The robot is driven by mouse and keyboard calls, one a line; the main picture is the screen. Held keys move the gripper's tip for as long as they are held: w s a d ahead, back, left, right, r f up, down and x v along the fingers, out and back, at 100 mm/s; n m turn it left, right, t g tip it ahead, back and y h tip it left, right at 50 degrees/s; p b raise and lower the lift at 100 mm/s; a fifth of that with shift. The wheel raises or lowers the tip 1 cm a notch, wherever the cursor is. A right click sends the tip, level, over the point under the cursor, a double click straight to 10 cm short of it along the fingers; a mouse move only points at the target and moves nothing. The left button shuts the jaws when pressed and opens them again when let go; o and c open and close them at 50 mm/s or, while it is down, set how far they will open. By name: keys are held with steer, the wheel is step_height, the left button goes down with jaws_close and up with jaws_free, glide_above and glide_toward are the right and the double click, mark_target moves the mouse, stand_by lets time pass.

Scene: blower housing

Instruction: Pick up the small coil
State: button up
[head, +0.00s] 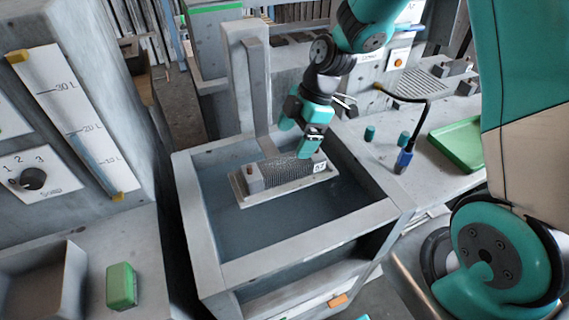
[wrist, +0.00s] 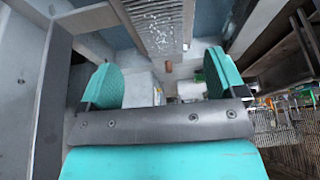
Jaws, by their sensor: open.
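My gripper (head: 299,138) is open, its teal fingers pointing down over a grey tank (head: 190,215) of dark water. In the wrist view my gripper (wrist: 163,72) shows a finger at each side with a gap between. I cannot tell for sure whether either is the small coil. Nothing is seen held.
A grey post (head: 240,90) rises behind the tank. To the right, a bench holds teal cylinders (head: 370,133), a blue nozzle on a black hose (head: 404,160) and a green tray (head: 462,146). A green box (head: 121,287) stands at the lower left.

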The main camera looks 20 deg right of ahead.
mark_target(285, 161)
steer(key=p+x, duration=0.2)
steer(key=x, duration=0.6)
steer(key=shift+d+f, duration=0.1)
steer(key=shift+d, duration=0.05)
steer(key=c, duration=1.3)
